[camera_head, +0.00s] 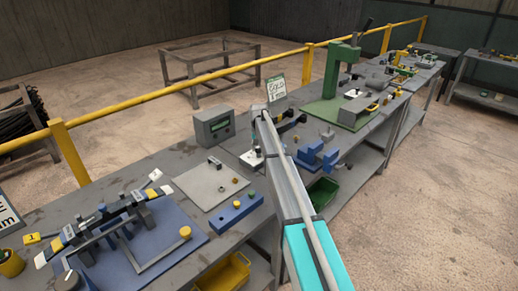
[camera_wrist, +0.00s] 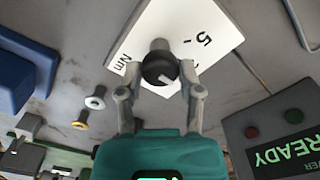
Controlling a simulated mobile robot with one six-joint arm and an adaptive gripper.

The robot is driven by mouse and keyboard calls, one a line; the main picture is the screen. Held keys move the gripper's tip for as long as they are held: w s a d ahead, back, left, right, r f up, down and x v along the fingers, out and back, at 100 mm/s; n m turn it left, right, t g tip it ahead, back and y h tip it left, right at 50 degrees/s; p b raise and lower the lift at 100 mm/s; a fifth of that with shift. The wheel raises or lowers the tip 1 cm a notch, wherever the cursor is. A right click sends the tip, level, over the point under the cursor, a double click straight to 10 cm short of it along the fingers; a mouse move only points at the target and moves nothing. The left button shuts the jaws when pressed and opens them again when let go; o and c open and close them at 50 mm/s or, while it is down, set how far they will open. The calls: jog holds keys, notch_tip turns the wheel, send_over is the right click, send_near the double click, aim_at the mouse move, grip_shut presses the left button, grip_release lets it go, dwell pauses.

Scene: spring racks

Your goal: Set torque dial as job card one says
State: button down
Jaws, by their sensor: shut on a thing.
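The torque dial is a round black knob (camera_wrist: 159,69) with a white pointer line, mounted on a white scale plate (camera_wrist: 190,28). The plate carries a "5" and "Nm"; its other marks are partly hidden or cut off. My gripper (camera_wrist: 160,72) has one finger on each side of the knob and is shut on it. The pointer line slants toward the lower right in the wrist view. A small upright card (camera_head: 276,88) with green lettering stands on the bench, too small to read surely.
A grey box showing READY (camera_wrist: 285,140) sits close at the right in the wrist view. The head view shows a blue fixture (camera_head: 316,155), a green press (camera_head: 335,70) and a blue rack (camera_head: 130,250) along the bench. A yellow rail (camera_head: 180,95) runs behind.

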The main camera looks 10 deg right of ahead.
dwell(0.4)
jog(key=shift+c, duration=1.3)
grip_release()
